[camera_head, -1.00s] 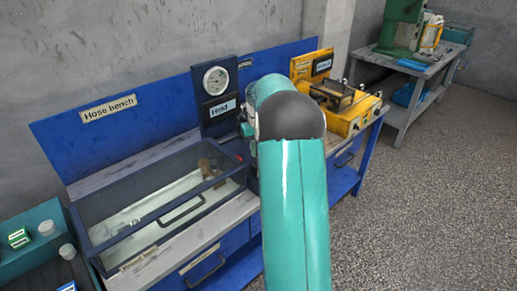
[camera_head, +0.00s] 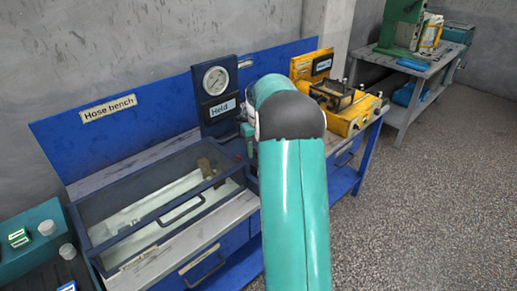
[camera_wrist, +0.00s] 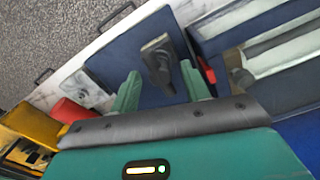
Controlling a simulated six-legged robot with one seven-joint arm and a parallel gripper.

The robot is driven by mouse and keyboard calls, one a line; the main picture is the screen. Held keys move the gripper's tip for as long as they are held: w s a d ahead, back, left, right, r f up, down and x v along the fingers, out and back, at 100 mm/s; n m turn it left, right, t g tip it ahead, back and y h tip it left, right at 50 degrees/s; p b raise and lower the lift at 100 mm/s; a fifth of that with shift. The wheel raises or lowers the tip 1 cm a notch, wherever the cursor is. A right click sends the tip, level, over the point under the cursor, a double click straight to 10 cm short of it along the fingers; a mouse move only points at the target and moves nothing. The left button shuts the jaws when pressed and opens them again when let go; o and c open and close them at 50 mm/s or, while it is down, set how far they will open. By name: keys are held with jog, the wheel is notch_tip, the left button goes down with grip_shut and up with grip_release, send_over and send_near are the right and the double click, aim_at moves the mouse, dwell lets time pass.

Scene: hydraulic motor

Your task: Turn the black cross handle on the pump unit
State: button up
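The pump unit (camera_wrist: 135,45) is a dark blue block in the wrist view; in the head view its panel (camera_head: 207,98) carries a round gauge (camera_head: 215,80) and a "Held" label. A black handle (camera_wrist: 158,62) stands on the block, seen nearly from above; its full cross shape is not clear. My gripper (camera_wrist: 162,82) is open, with one teal finger on each side of the handle's near end. I cannot tell whether either finger touches it. In the head view my arm hides the handle and most of the gripper.
A clear-lidded box (camera_head: 160,200) stands left of the pump unit on the bench. A yellow unit (camera_head: 350,115) stands to the right. In the wrist view, a red cylinder (camera_wrist: 72,110) lies left of the gripper and a small red part (camera_wrist: 206,70) close to the right finger.

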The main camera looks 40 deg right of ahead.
notch_tip(320, 180, up, 14)
dwell(0.6)
jog(key=shift+f, duration=0.1)
jog(key=s+a+r+n+t, duration=0.1)
jog(key=s+a+r, duration=0.15)
jog(key=a, duration=0.55)
jog(key=s+a+r+t+h, duration=0.1)
jog(key=s+a+r, duration=0.15)
jog(key=a, duration=0.45)
jog(key=s+a+r+n+t, duration=0.1)
jog(key=s+a+r, duration=0.15)
jog(key=a, duration=0.55)
jog(key=s+a+f+t, duration=0.1)
jog(key=s+a+f, duration=0.3)
jog(key=s+a, duration=0.2)
jog(key=s+a+f+n+t+y, duration=0.1)
jog(key=s+a+f, duration=0.3)
jog(key=s+a, duration=0.3)
jog(key=s, duration=0.3)
jog(key=shift+s+a+t, duration=0.2)
jog(key=shift+s+t, duration=0.1)
